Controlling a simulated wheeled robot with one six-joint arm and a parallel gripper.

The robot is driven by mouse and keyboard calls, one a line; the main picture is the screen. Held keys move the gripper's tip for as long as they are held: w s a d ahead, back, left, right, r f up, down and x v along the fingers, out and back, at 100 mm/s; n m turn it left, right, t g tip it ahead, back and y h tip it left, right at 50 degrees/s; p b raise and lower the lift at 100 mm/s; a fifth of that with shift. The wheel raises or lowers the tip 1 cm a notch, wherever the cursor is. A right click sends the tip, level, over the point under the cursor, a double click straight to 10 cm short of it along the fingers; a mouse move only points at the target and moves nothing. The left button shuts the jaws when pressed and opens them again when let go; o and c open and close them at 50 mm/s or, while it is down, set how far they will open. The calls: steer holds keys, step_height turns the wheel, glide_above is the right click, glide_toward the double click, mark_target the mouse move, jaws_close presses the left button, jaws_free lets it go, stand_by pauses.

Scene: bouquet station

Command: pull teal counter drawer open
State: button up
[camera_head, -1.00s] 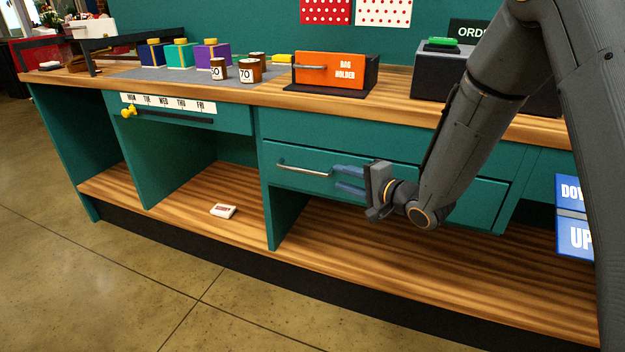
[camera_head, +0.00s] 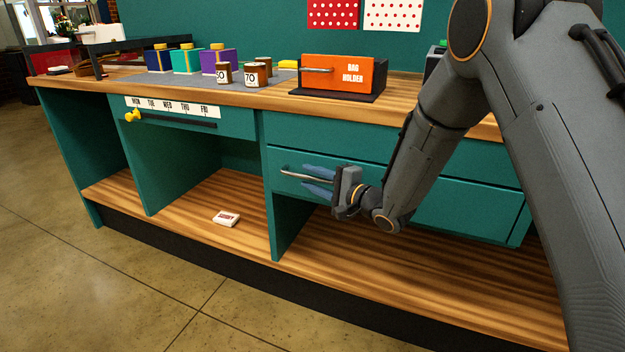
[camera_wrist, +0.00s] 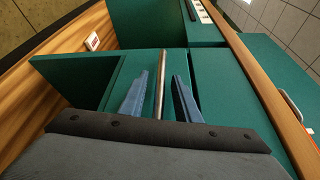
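The teal counter drawer (camera_head: 440,208) is the lower of two stacked drawer fronts under the wooden counter, and it looks shut. Its silver bar handle (camera_head: 292,174) runs along the upper left of the front. My gripper (camera_head: 304,179) is at the handle's right part, its two blue fingers pointing left. In the wrist view the handle (camera_wrist: 160,85) passes between the two fingers of my gripper (camera_wrist: 159,92). The fingers are apart, with a gap on each side of the bar. The handle's right end is hidden by my gripper.
Above is another teal drawer front (camera_head: 350,146). An orange bag holder (camera_head: 345,73) and jars stand on the counter (camera_head: 225,97). A yellow knob (camera_head: 132,116) sits at the weekday strip. A small white box (camera_head: 226,218) lies on the lower shelf. The floor in front is clear.

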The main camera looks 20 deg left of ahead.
jaws_close()
steer(key=s+a+p, duration=0.1)
steer(key=s+p, duration=0.8)
steer(key=s, duration=1.2)
steer(key=shift+s+a, duration=0.35)
steer(key=shift+s, duration=0.05)
jaws_free()
